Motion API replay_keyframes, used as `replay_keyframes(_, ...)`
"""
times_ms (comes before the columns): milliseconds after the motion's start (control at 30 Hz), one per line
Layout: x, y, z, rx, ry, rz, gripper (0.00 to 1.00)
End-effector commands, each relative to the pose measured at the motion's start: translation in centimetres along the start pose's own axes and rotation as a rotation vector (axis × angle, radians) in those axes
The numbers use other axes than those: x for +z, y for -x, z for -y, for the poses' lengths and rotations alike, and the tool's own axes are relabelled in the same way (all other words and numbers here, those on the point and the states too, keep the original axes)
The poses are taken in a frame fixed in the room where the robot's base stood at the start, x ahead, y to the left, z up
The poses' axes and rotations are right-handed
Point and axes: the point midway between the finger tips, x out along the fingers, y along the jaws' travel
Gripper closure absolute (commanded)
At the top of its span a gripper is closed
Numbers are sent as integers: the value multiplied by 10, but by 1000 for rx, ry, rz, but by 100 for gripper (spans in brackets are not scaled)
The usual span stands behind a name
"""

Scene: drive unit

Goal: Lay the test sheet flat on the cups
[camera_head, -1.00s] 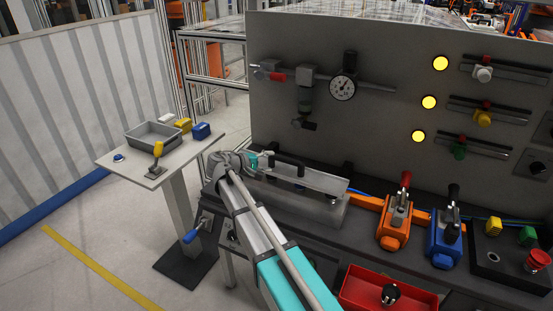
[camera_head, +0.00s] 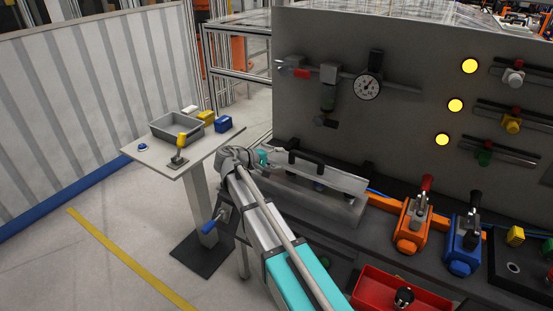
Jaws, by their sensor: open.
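The test sheet is a thin, pale metal plate (camera_head: 335,178) with a black bow handle (camera_head: 305,159) on top. It lies over a grey block (camera_head: 300,196) on the bench, with dark round cups (camera_head: 319,185) just under its front edge. It looks near level, but I cannot tell whether it touches every cup. My gripper (camera_head: 263,158) is at the left end of the sheet, left of the handle. Its jaws are open, and the wrist partly hides them and the sheet's left end.
A side table (camera_head: 152,156) at left carries a grey tray (camera_head: 178,137) and small blocks. An upright panel with a gauge (camera_head: 367,87) stands behind the bench. Orange (camera_head: 411,228) and blue (camera_head: 464,243) lever units and a red bin (camera_head: 372,290) are to the right.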

Motion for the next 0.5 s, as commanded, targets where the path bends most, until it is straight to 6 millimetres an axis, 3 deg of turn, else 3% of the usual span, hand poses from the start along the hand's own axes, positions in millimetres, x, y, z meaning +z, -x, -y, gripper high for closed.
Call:
replay_keyframes(267,14,-11,8,-53,-11,9,30)
replay_keyframes(500,65,-44,43,-270,-68,44,30)
